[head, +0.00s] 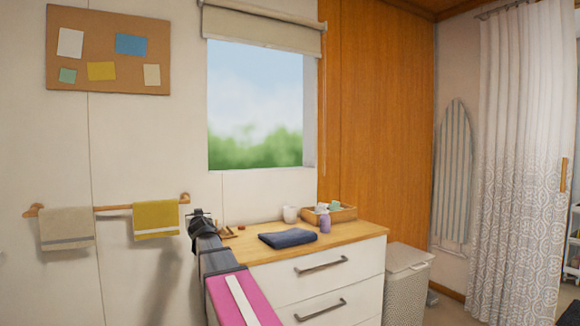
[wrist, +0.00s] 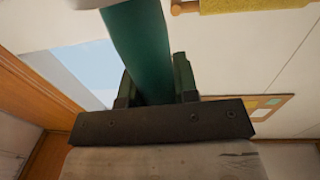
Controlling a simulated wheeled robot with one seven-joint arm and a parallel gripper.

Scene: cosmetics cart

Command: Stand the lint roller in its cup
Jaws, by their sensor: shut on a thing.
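My gripper (wrist: 155,85) is shut on a dark teal, bar-like thing (wrist: 137,35), which looks like the handle of the lint roller. It runs from between the fingers to the top edge of the wrist view, so its far end is not clear. In the head view my gripper (head: 199,219) is small and dark, raised beside the dresser's left end, and the held thing cannot be made out there. A white cup (head: 290,214) stands near the back of the dresser top, to the right of my gripper and apart from it. I cannot tell if it is the roller's cup.
The wooden dresser top (head: 345,231) also carries a folded dark cloth (head: 287,238), a purple bottle (head: 325,224), a tray (head: 346,213) with small items and a small brown object (head: 228,233). A towel rail with a yellow towel (head: 156,219) is on the wall at left.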

